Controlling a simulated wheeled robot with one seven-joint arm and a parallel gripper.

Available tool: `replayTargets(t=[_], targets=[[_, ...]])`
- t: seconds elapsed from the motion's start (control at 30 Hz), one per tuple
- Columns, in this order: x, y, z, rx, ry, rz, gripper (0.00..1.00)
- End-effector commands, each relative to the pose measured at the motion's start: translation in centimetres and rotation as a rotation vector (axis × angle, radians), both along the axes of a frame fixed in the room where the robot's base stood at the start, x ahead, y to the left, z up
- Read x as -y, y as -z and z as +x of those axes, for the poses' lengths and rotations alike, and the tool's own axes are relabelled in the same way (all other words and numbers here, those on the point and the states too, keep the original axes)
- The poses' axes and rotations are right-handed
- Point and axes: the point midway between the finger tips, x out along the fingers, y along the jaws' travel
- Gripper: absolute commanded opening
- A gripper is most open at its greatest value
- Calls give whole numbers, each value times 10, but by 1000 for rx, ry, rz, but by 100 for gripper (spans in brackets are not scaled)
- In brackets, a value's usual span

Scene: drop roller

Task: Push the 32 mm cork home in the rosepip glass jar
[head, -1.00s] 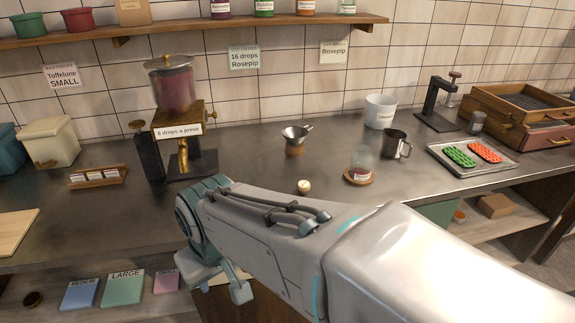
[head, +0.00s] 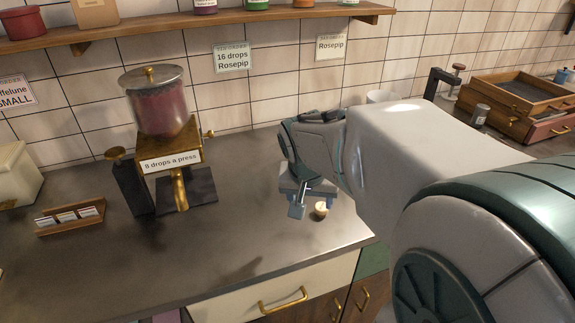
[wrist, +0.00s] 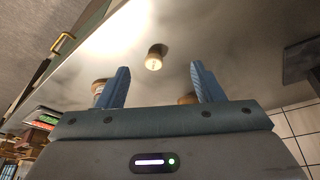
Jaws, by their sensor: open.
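The small pale cork (head: 320,208) stands on the counter, just right of my gripper (head: 298,196) in the head view. In the wrist view the cork (wrist: 154,58) lies beyond the fingertips, between their lines. My gripper (wrist: 159,72) is open and empty, with its two blue fingers spread apart. What looks like the jar on its round wooden base (wrist: 98,88) shows partly behind the left finger in the wrist view. My arm hides the jar in the head view, so I cannot see its mouth.
The brass dispenser (head: 163,150) stands left of my gripper, with a card holder (head: 70,216) farther left. Wooden trays (head: 520,100) are at the far right. A round wooden piece (wrist: 187,99) is partly hidden by the right finger. The front counter between dispenser and cork is clear.

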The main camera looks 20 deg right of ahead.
Motion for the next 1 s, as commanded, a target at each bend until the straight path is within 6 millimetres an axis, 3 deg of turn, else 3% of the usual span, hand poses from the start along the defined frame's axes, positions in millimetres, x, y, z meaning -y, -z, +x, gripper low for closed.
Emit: replayTargets(t=[0.1, 0.23, 0.37, 0.7, 1.0], targets=[[26, -4, 28, 33, 140, -3, 61], [39, -3, 44, 59, 220, 0, 61], [45, 10, 51, 64, 239, 1, 61], [58, 67, 68, 64, 234, 2, 61], [62, 86, 74, 64, 232, 2, 61]])
